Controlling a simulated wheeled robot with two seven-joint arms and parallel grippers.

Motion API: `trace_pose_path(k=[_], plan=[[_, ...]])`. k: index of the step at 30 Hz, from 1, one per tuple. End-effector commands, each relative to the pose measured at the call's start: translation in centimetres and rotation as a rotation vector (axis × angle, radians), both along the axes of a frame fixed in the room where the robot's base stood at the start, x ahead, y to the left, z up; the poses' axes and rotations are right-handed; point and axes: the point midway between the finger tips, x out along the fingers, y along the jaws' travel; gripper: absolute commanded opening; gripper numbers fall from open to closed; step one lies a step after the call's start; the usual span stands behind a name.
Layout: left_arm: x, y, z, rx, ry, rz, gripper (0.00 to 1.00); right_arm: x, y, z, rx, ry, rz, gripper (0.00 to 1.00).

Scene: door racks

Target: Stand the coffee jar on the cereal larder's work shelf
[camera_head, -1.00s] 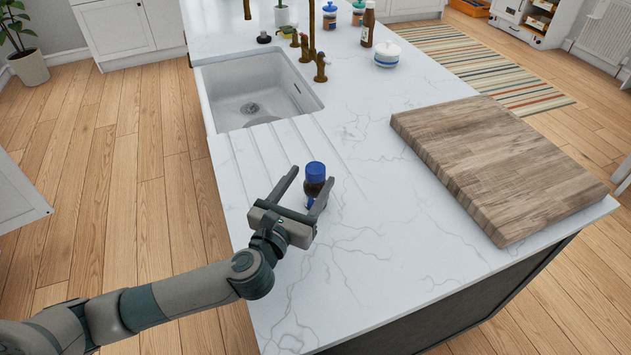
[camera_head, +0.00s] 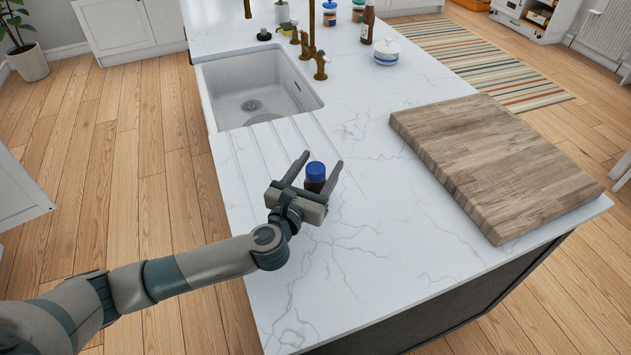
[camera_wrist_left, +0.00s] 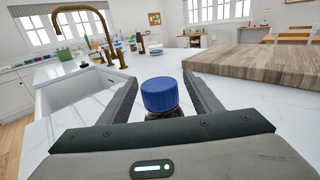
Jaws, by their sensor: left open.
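The coffee jar (camera_head: 315,174), dark with a blue lid, stands upright on the white marble worktop near the sink's drainer grooves. My left gripper (camera_head: 321,158) is open, with one finger on each side of the jar. In the left wrist view the blue lid (camera_wrist_left: 159,94) sits between the two fingers, with a gap on both sides. The jar's lower body is hidden behind the gripper. My right gripper is not in view. I cannot pick out the cereal larder's work shelf for certain.
A thick wooden chopping board (camera_head: 500,165) lies on the right of the worktop. The sink (camera_head: 255,95) and brass taps (camera_head: 320,66) are beyond the gripper. A brown bottle (camera_head: 367,25) and a white lidded pot (camera_head: 386,52) stand further back. The worktop between jar and board is clear.

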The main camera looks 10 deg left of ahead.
Motion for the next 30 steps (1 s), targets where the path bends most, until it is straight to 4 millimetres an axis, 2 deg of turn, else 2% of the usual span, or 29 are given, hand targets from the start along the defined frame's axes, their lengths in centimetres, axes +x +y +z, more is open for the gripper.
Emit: trace_pose_path(k=[3,6,20,21,27,30], plan=[[1.3,-0.3,0.2,0.001,-0.001,0.001,0.58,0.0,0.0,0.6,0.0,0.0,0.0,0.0],[1.8,-0.4,0.0,0.001,0.0,0.001,0.58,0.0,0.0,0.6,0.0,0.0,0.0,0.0],[1.8,-0.4,0.0,0.0,0.0,0.001,0.58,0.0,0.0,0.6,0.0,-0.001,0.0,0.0],[1.8,-0.4,0.0,0.0,0.0,0.001,0.54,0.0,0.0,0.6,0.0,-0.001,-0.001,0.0],[1.8,-0.3,0.0,0.0,0.0,0.001,0.08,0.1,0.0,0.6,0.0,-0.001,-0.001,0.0],[1.8,-0.3,0.0,0.0,-0.001,0.001,0.04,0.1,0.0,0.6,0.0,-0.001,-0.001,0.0]])
